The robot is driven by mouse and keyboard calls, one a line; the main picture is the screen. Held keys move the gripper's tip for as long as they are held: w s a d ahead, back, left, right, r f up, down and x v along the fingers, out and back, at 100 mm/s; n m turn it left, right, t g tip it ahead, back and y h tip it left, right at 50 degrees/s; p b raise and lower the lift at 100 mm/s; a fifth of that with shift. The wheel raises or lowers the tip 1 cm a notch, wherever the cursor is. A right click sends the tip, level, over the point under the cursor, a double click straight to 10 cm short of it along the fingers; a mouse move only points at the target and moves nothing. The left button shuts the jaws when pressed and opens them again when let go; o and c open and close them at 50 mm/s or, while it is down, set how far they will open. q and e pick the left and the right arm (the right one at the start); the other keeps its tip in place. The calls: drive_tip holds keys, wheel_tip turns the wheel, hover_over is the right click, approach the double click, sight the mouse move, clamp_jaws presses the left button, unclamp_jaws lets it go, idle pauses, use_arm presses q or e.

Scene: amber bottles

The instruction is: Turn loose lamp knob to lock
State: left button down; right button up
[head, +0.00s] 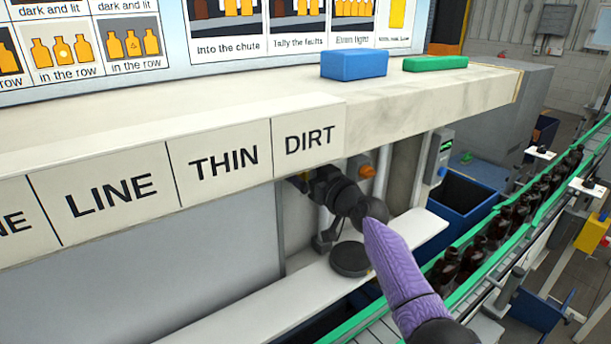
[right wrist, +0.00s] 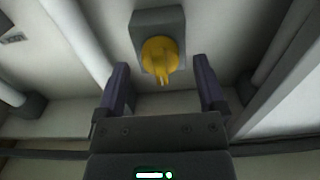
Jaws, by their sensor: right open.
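A yellow-orange knob (right wrist: 160,54) sits on a grey box (right wrist: 146,20) in the right wrist view, with a narrow grip pointing down in the picture. My right gripper (right wrist: 163,88) is open, its two dark fingers apart below the knob, one toward each side; neither visibly touches it. In the head view an orange knob (head: 367,171), seemingly the same one, shows under the shelf, just behind my right wrist. My right gripper (head: 318,188) is partly hidden there under the DIRT label. My left gripper is not in view.
A marble-look shelf (head: 430,100) carrying a blue block (head: 354,65) and a green block (head: 435,63) overhangs the arm. A white ledge (head: 250,315) with a black disc (head: 350,259) lies below. Brown bottles (head: 520,210) stand on a conveyor at right. Pipes (right wrist: 78,38) flank the knob.

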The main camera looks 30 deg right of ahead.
drive_tip(key=shift+w+a, duration=0.1)
drive_tip(key=shift+w, duration=0.4)
drive_tip(key=shift+c, duration=0.3)
clamp_jaws()
